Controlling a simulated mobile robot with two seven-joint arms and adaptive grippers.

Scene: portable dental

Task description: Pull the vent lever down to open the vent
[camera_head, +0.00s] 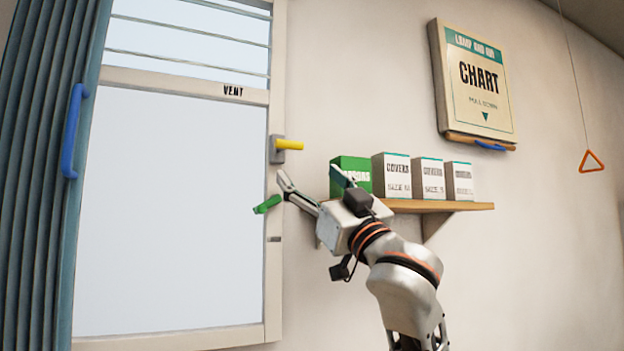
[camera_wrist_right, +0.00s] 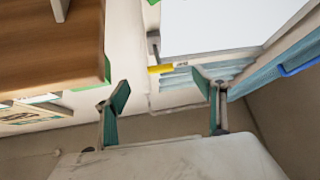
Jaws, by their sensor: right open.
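The yellow vent lever (camera_head: 289,145) sticks out to the right from a grey mount (camera_head: 275,151) on the window frame, below and right of the VENT label (camera_head: 233,91). It lies about level. My right gripper (camera_head: 310,176) is open and empty, below and slightly right of the lever, apart from it in the picture. In the right wrist view the lever (camera_wrist_right: 160,69) appears just beyond the gap between the open fingers (camera_wrist_right: 160,90). The vent's slats (camera_head: 190,40) are at the window top. My left gripper is out of view.
A wooden shelf (camera_head: 440,207) holds a green box (camera_head: 352,172) and several white boxes close behind my right gripper. A green handle (camera_head: 267,204) is at the window's lower right side. A blue-handled curtain (camera_head: 40,180) hangs left; a wall chart (camera_head: 480,85) and orange triangle pull (camera_head: 591,161) are right.

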